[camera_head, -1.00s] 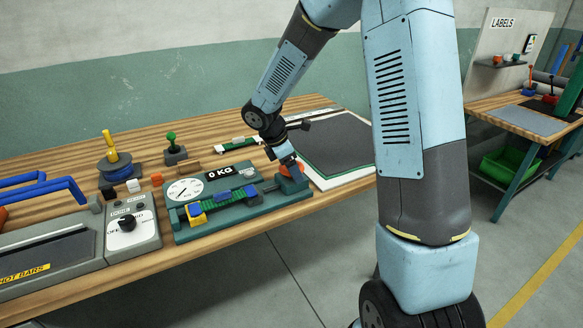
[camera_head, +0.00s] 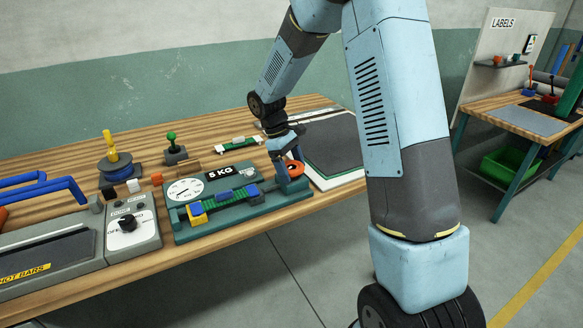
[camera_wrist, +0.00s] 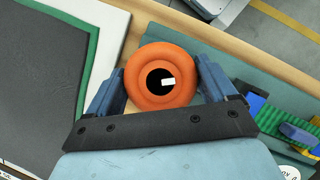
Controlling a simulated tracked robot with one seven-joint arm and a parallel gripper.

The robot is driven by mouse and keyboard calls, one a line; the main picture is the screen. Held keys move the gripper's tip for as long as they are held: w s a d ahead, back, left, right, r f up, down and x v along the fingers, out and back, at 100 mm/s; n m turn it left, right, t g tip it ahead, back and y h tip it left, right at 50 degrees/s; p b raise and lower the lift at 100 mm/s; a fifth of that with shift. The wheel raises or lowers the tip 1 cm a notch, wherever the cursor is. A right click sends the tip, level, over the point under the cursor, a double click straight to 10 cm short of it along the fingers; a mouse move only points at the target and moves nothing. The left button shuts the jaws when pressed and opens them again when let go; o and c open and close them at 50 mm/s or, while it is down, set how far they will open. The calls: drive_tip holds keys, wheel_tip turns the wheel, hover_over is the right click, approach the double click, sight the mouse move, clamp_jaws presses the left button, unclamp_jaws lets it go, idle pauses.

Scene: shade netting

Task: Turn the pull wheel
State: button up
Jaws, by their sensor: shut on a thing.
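The orange pull wheel (camera_head: 296,169) sits at the right end of the teal pull tester (camera_head: 240,213) on the bench. In the wrist view the wheel (camera_wrist: 161,77) is a round ring with a dark centre and a white mark at the right of that centre. My gripper (camera_wrist: 161,80) has one finger on each side of the wheel and is shut on it. The display (camera_head: 223,172) reads 5 KG. A green strap (camera_head: 228,197) runs between a blue-and-yellow clamp (camera_head: 197,212) and a blue clamp. In the head view my gripper partly hides the wheel.
A grey control box (camera_head: 132,229) with a black knob stands left of the tester. A dark mat (camera_head: 335,145) in a white and green border lies behind and right of the wheel. The bench's front edge is close to the tester.

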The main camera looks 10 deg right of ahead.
drive_tip(key=shift+m, duration=0.7)
drive_tip(key=shift+y, duration=0.3)
drive_tip(key=o, duration=0.9)
drive_tip(key=shift+c, duration=0.2)
drive_tip(key=shift+w+r, duration=0.1)
drive_tip(key=v, duration=1.3)
drive_tip(key=shift+w, duration=0.35)
drive_tip(key=shift+a+r, duration=0.1)
drive_tip(key=shift+a, duration=0.05)
